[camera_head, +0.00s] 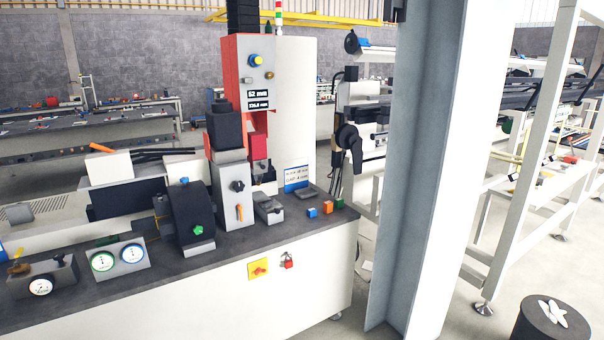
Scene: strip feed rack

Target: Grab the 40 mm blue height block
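A small blue block (312,212) stands on the dark bench top near its right end. An orange block (327,207) and a green block (339,203) stand in a row to its right, with small gaps. Any size marking on the blocks is too small to read. Neither of my grippers shows in the head view.
The dark bench top (262,232) carries a red and grey machine (238,95) left of the blocks and a small sign (296,177) behind them. Gauges (118,258) stand further left. A thick grey column (418,170) rises just right of the bench. A dark bin (552,322) stands lower right.

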